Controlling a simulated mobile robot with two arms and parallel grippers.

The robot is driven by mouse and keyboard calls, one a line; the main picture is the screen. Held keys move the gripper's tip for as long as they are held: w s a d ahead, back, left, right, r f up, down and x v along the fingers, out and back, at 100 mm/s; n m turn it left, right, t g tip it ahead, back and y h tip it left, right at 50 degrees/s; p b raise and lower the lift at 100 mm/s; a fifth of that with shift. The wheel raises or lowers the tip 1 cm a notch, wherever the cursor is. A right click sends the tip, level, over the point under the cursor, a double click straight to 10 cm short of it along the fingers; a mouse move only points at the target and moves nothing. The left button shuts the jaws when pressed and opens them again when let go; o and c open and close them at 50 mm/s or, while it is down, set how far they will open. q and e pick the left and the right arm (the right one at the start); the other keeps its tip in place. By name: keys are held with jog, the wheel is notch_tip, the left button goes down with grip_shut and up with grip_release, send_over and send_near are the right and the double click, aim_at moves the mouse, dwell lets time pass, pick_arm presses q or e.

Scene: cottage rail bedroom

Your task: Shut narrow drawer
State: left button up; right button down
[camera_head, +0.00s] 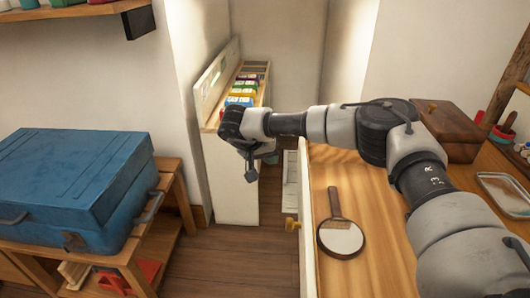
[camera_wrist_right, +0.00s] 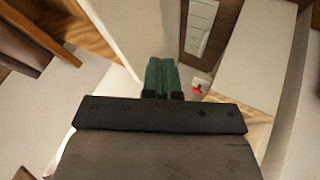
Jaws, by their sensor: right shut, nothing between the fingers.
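The narrow drawer (camera_head: 238,185) looks like a tall, white, slim pull-out standing open from the far wall, with several coloured packets in its top. My right gripper (camera_head: 250,175) is at its near end, in front of the white front panel, pointing down. Its fingers (camera_wrist_right: 163,78) are shut and empty in the right wrist view. I cannot tell whether they touch the panel. A plain pale panel, possibly part of the drawer, shows in the right wrist view (camera_wrist_right: 250,65). My left gripper is not in view.
A blue case (camera_head: 75,180) sits on a wooden bench (camera_head: 150,250) at left. At right, a wooden surface with a white front and brass knob (camera_head: 292,224) bears a hand mirror (camera_head: 340,237) and a wooden box (camera_head: 450,125). Floor (camera_head: 240,255) shows between them.

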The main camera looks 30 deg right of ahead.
jog(key=s+d+f+b, duration=0.1)
jog(key=d+f, duration=0.2)
jog(key=d, duration=0.3)
jog(key=shift+s+f, duration=0.2)
jog(key=shift+s, duration=0.2)
jog(key=shift+s+d, duration=0.1)
